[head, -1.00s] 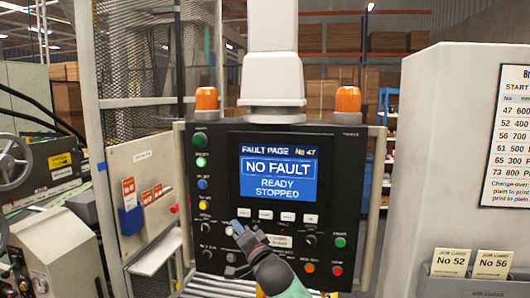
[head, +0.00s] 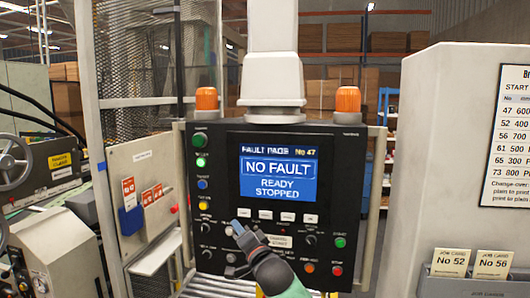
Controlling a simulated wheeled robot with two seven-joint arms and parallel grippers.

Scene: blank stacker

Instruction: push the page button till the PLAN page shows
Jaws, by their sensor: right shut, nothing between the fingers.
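The control panel (head: 215,262) is a dark upright board with a blue lit screen (head: 278,179). The screen is headed FAULT PAGE, No 47, and reads NO FAULT, READY, STOPPED. A row of small pale buttons (head: 282,217) runs just below the screen; their labels are too small to read, so I cannot tell which is the page button. My right gripper (head: 238,228) is shut and empty, in front of the panel just below the left end of that row. I cannot tell whether its tip touches anything. My left gripper is not in view.
A green button (head: 340,242) and a red button (head: 337,270) sit at the panel's lower right. Orange beacons (head: 347,99) stand on its top corners.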

